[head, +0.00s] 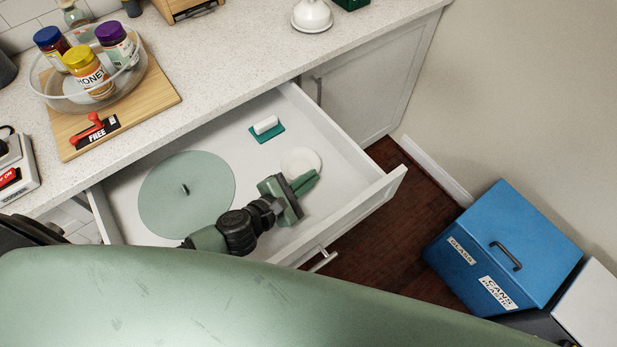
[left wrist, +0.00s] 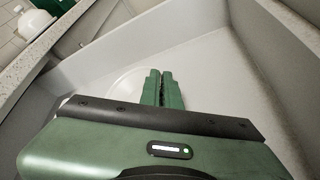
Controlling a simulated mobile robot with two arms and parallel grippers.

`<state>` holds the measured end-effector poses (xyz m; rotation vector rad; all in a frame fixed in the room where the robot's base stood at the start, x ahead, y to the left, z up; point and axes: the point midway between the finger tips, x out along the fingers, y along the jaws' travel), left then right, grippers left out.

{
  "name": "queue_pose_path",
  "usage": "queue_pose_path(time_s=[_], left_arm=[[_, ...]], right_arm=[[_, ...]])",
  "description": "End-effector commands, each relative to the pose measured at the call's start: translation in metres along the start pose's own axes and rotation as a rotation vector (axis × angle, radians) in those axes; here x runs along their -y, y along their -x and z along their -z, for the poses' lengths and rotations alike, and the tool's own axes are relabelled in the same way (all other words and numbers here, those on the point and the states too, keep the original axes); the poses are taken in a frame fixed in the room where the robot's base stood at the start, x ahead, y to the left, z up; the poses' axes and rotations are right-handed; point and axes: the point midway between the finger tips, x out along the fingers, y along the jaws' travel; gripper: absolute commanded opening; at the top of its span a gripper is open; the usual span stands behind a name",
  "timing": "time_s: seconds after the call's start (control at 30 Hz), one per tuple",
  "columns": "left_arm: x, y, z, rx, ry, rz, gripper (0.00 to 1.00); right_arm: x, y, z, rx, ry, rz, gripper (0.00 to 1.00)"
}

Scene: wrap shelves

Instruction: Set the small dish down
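The small dish (head: 301,160) is a white round dish in the open drawer, at its right part. In the left wrist view it shows as a pale disc (left wrist: 122,84) just left of the fingers, partly hidden by them. My left gripper (head: 306,183) reaches into the drawer with its green fingers at the dish's near edge. The fingers (left wrist: 164,88) are close together and look shut on the dish's rim; the contact itself is hidden. Whether the dish touches the drawer floor is hard to tell. My right gripper is not in view.
The open drawer (head: 349,178) also holds a round grey-green lid (head: 186,192) and a teal item with a white roll (head: 266,127). A clear bowl of jars (head: 88,103) stands on a wooden board on the counter. A blue bin (head: 508,245) stands at the right.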

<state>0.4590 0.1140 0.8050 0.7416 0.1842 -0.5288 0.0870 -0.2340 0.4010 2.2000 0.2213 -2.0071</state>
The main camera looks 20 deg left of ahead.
Motion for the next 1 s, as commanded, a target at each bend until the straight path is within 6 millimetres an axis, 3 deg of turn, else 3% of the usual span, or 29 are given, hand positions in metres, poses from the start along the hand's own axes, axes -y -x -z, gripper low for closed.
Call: queue_pose_path(time_s=[0.13, 0.2, 0.23, 0.63, 0.77, 1.0], left_arm=[[0.002, -0.001, 0.003, 0.0, -0.001, -0.001, 0.0], [0.002, -0.001, 0.002, 0.0, -0.001, 0.0, 0.2], [0.002, -0.001, 0.002, 0.0, 0.0, 0.0, 0.25], [0.0, 0.003, 0.0, -0.001, 0.0, 0.001, 0.25], [0.001, 0.022, 0.001, -0.002, 0.0, 0.003, 0.25], [0.003, 0.076, 0.003, -0.003, 0.0, 0.004, 0.25]], right_arm=[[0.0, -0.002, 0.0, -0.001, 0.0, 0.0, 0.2], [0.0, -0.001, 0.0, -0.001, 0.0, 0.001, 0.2], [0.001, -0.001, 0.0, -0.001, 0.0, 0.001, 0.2], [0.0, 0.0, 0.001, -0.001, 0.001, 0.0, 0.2], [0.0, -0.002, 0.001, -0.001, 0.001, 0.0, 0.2], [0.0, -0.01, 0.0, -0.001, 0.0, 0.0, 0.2]])
